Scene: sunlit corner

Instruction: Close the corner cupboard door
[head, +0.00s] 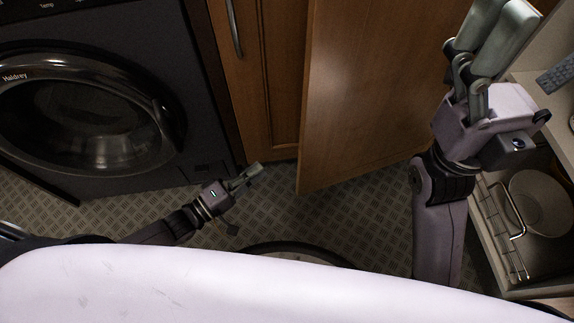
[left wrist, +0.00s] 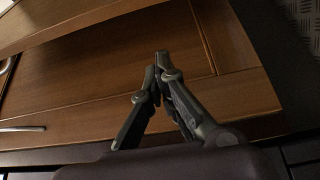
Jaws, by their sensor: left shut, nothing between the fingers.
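The open wooden cupboard door (head: 365,95) stands swung out in the middle of the head view, its lower left corner low over the floor. In the left wrist view, a wooden board at the top left (left wrist: 85,22) looks like this door. My left gripper (head: 254,172) is low, just left of the door's near edge and apart from it. Its fingers (left wrist: 160,62) are shut and empty, in front of a closed wooden panel. My right gripper (head: 492,30) is raised at the upper right, fingers up; its tips reach the frame's top edge, so its opening is unclear.
A closed wooden door (head: 265,85) with a metal handle (head: 234,28) is left of the open one. A dark washing machine (head: 90,110) stands at the left. Open shelving at the right holds a bowl (head: 540,203) and a wire rack (head: 513,237). Patterned floor (head: 340,225) is clear below the door.

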